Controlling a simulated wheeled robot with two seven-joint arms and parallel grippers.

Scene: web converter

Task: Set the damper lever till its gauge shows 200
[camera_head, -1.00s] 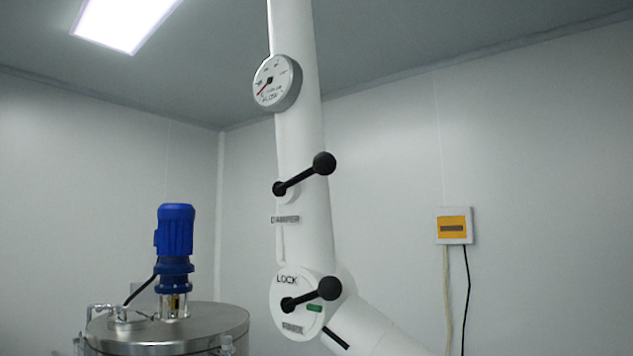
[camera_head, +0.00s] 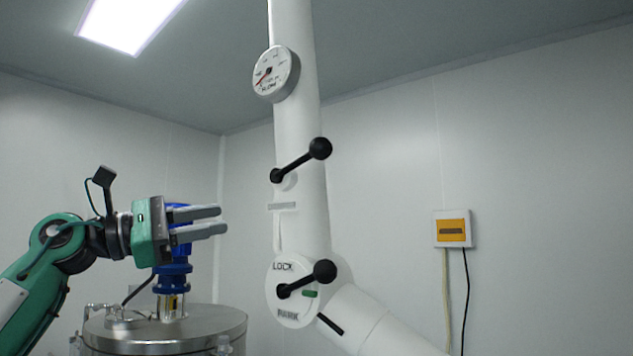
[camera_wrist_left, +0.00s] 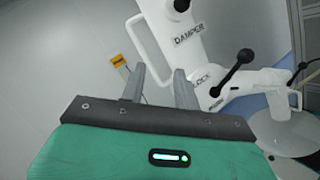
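The damper lever (camera_head: 300,161) is a black rod with a ball end on a white duct. It slants up to the right from its pivot. The round white flow gauge (camera_head: 272,75) is above it; its red needle points to the lower left, and its numbers are too small to read. My left gripper (camera_head: 225,221) is left of the duct, open and empty, in front of the blue motor. In the left wrist view, its two fingers stand apart, with the DAMPER label (camera_wrist_left: 188,35) beyond them; most of the damper lever is cut off at the top. My right gripper is not in view.
A second black lever (camera_head: 306,280) sits below on a round plate marked LOCK and PARK. A steel vessel (camera_head: 165,330) with a blue motor (camera_head: 174,272) stands at lower left. A yellow-and-white box (camera_head: 453,229) is on the right wall. Open air lies between gripper and duct.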

